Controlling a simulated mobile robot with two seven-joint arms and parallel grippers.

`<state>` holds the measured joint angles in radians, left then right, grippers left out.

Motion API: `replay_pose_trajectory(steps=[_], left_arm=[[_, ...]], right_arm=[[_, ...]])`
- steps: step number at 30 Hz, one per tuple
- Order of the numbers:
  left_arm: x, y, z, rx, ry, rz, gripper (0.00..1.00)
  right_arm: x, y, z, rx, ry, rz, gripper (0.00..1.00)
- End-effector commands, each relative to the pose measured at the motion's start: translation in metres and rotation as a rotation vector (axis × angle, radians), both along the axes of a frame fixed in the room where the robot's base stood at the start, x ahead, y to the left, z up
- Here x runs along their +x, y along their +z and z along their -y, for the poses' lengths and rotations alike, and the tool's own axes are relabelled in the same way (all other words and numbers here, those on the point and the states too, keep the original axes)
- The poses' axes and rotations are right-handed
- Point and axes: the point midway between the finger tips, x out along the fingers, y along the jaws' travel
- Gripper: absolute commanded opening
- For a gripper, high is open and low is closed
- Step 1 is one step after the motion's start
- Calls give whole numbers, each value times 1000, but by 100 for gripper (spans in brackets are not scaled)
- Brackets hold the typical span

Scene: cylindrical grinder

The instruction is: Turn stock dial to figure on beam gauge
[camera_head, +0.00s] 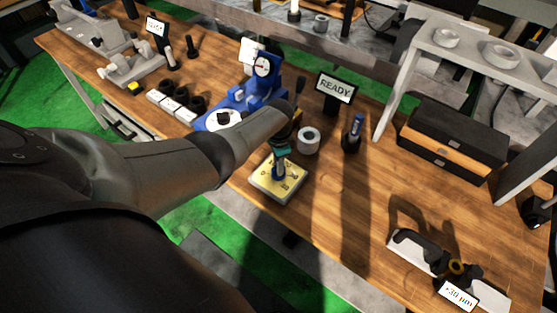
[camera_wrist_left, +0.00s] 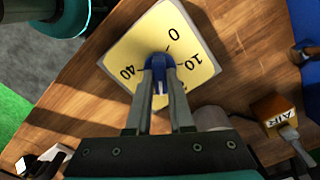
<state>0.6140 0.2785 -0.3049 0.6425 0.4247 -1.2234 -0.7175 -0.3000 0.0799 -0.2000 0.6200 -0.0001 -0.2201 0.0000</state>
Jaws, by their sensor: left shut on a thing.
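The stock dial (camera_head: 293,184) is a yellow square plate with black figures, lying on the wooden bench. In the left wrist view its plate (camera_wrist_left: 190,38) shows 0, 10 and 40; the lower figures are hidden. A blue knob (camera_wrist_left: 158,60) stands at its middle. My left gripper (camera_wrist_left: 160,88) is shut on this knob from above; in the head view the gripper (camera_head: 280,160) hides much of the dial. I cannot tell where the knob points. A card (camera_head: 459,296) reading about +30 µm stands by a black gauge (camera_head: 420,252) at the lower right. My right gripper is out of view.
A grey ring (camera_head: 308,140) stands close behind the dial, with a READY sign (camera_head: 335,88) beyond. A dark drawer box (camera_head: 455,135) is at the right. The bench front right of the dial is clear.

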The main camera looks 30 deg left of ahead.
Motion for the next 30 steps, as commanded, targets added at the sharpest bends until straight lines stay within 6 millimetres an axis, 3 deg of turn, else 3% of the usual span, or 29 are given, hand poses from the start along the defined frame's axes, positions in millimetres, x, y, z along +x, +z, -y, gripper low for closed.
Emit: replay_pose_trajectory(steps=[15,30], left_arm=[[-1,-1,0,-1,-372,-2,0],[-1,-1,0,-1,-461,-2,0]], right_arm=[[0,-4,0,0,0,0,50],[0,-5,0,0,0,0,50]])
